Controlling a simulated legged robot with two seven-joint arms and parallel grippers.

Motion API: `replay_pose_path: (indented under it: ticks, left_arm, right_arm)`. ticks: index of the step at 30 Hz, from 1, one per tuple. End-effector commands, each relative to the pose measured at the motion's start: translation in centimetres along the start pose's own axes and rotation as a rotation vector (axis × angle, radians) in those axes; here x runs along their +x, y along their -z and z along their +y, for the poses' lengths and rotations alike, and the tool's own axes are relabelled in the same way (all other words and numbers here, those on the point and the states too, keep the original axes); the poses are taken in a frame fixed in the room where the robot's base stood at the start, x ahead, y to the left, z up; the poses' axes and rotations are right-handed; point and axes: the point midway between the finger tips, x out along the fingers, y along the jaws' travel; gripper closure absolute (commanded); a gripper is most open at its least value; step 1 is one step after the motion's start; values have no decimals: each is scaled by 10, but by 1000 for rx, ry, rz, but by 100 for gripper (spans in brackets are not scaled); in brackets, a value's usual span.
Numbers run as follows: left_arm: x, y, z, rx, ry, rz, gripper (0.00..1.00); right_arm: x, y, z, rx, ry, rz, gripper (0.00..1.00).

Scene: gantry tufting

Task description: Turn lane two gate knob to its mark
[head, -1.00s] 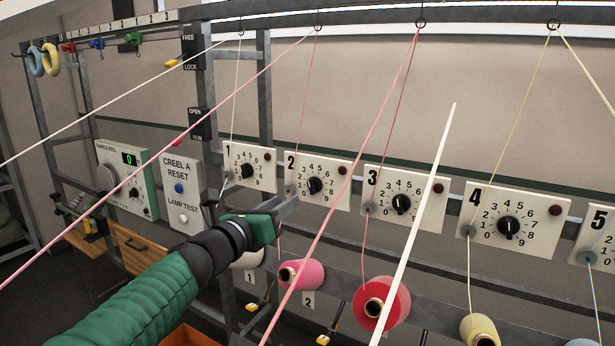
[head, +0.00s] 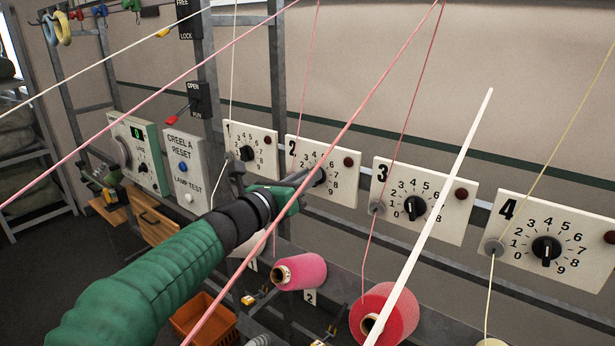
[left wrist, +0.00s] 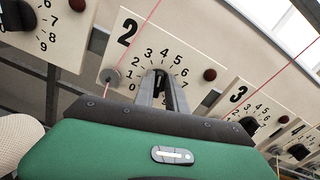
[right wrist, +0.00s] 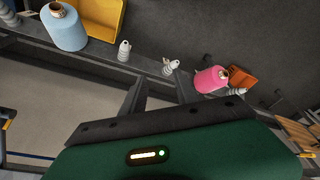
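The lane two panel (head: 346,187) is cream, with a black gate knob (head: 319,177) inside a 0-to-9 dial and a dark red lamp. My left gripper (head: 302,180) reaches this knob. In the left wrist view, the lane two knob (left wrist: 161,82) is between the two grey fingers of my left gripper (left wrist: 162,88), which stand apart on either side of it. I cannot tell whether they touch it. The knob's pointer is mostly hidden and I cannot make out its mark. My right gripper (right wrist: 160,88) is low over the rack, fingers apart and empty.
Lane one (head: 250,150), lane three (head: 424,199) and lane four (head: 556,238) panels flank it. Taut threads cross in front, including a pink one (head: 330,160). Pink (head: 305,271) and red (head: 398,312) cones stand out below. A pale rod (head: 440,200) crosses the foreground.

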Motion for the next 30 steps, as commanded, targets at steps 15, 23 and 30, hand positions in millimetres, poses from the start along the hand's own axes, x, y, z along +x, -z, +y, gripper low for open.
replay_pose_path:
  ticks: [15,23,30]
  left_arm:
    - [1,1,2,-8,-1,2,100]
    - [1,2,3,-90,-2,3,100]
    - [1,3,5,-268,-3,4,100]
  right_arm:
    - [0,0,0,0,0,0,64]
    - [1,0,0,0,0,0,64]
    - [1,0,0,0,0,0,64]
